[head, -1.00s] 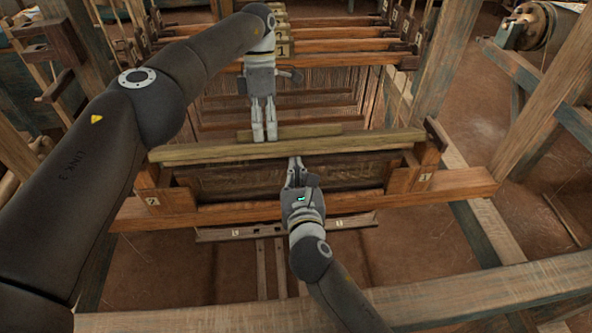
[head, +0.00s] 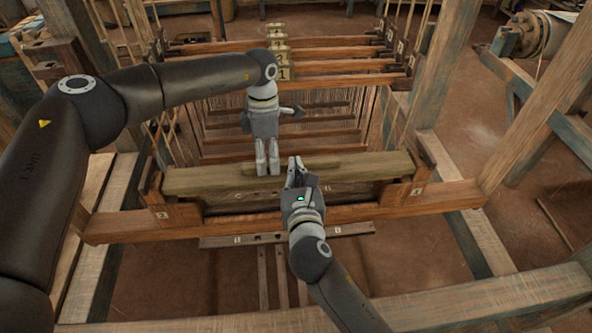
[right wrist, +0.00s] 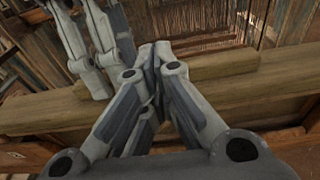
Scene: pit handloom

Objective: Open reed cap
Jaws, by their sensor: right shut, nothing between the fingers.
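The reed cap (head: 375,168) is a long pale wooden bar across the top of the batten frame, between two end posts. A thinner strip (head: 318,163) lies along its far side and also shows in the right wrist view (right wrist: 215,67). My left gripper (head: 268,173) points down at the strip and cap, left of their middle. Its fingers are close together; whether they grip the wood is unclear. My right gripper (head: 295,160) is shut and empty, its tips overlapping the cap just right of the left fingers. Contact there is unclear.
The lower orange beam (head: 350,216) with numbered tags runs below the cap. Heddle shafts (head: 340,77) stand behind it. Thick loom posts rise at both sides, and a front beam (head: 450,296) crosses nearest me. Bare floor (head: 400,270) lies between the beams.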

